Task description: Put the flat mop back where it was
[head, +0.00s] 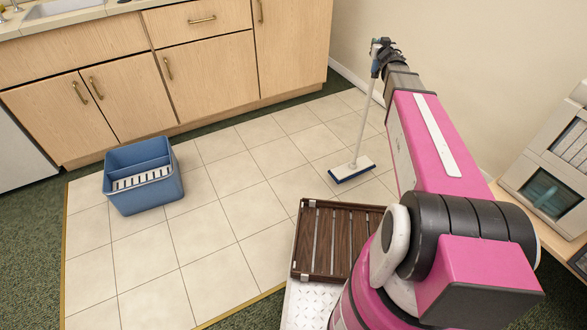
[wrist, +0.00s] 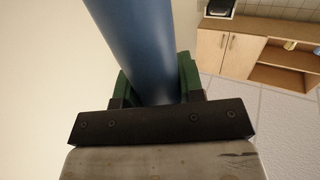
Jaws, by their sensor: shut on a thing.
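The flat mop (head: 364,130) has a white pole, a blue grip at its top and a flat white head with a blue underside. In the head view it stands nearly upright, leaning slightly, with its head on or just above the pale tiles near the wall; I cannot tell whether it touches. My gripper (head: 378,52) is shut on the blue grip near its top end. In the wrist view the thick blue grip (wrist: 135,45) runs between the green fingers of my gripper (wrist: 158,80).
A blue mop bucket (head: 145,195) with a white slatted insert stands on the tiles at left. Wooden cabinets (head: 215,65) with a sink line the back. A cream wall is close behind the mop. The middle tiles are clear.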

